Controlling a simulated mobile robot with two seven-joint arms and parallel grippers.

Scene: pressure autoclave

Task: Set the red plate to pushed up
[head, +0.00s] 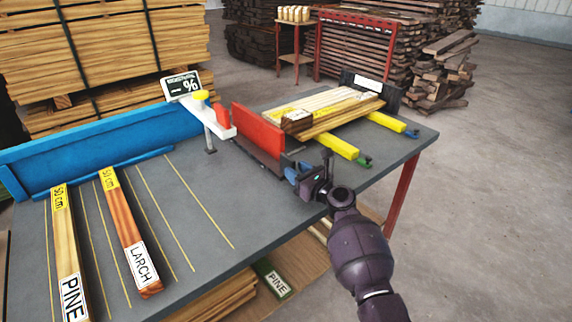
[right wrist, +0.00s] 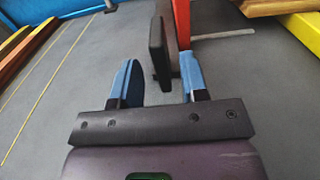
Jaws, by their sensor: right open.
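The red plate (head: 258,130) stands upright on the grey table, with a dark plate (head: 255,160) along its lower front side. In the right wrist view the red plate (right wrist: 182,22) shows as a narrow strip at the top, just beyond the right-hand finger. The dark plate (right wrist: 158,55) shows edge-on between the two blue fingers. My right gripper (head: 302,178) is open at the near end of the plates, low over the table; it also shows in the right wrist view (right wrist: 160,80). I cannot tell whether a finger touches either plate. My left gripper is out of view.
Boards (head: 330,105) lie on yellow rails (head: 338,147) to the right. Pine (head: 66,240) and larch (head: 125,225) pieces lie left. The table's middle (head: 215,240) is clear.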

